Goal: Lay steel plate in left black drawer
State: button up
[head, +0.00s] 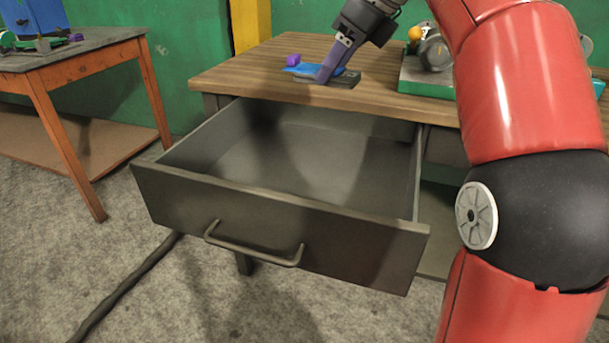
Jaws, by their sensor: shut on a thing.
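The left black drawer (280,228) is pulled open below the wooden bench top, and its inside looks empty. A dark flat piece, which looks like the steel plate (347,80), lies at the front edge of the bench top, just behind the drawer. My gripper (323,77) points down at it from above. Its fingers are shut on the plate's left part. The fingers hide some of the plate, and I cannot tell whether it is lifted off the wood.
A flat blue item (302,69) and a small purple block (293,60) lie beside my gripper on the bench top (240,75). A green-based machine (425,80) stands to the right. An orange-legged table (95,55) is at left. A dark cable (125,285) lies on the floor.

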jog(key=w+a+f+n, duration=0.1)
jog(key=w+a+f, duration=0.3)
jog(key=a+f, duration=0.15)
jog(key=b, duration=0.6)
send_over(296, 188)
jog(key=d, duration=0.2)
jog(key=f, duration=1.5)
jog(key=shift+s+a+f, duration=0.1)
jog(key=shift+s+a, duration=0.05)
jog(key=shift+s, duration=0.1)
jog(key=shift+f+b, duration=0.7)
jog(key=shift+f, duration=1.7)
jog(key=o, duration=1.5)
jog(key=shift+f, duration=0.2)
jog(key=shift+c, duration=0.2)
jog(key=p+v, duration=0.2)
jog(key=v, duration=1)
jog(key=shift+w+r+p, duration=0.15)
jog(key=shift+w+p, duration=0.05)
jog(key=shift+p, duration=0.15)
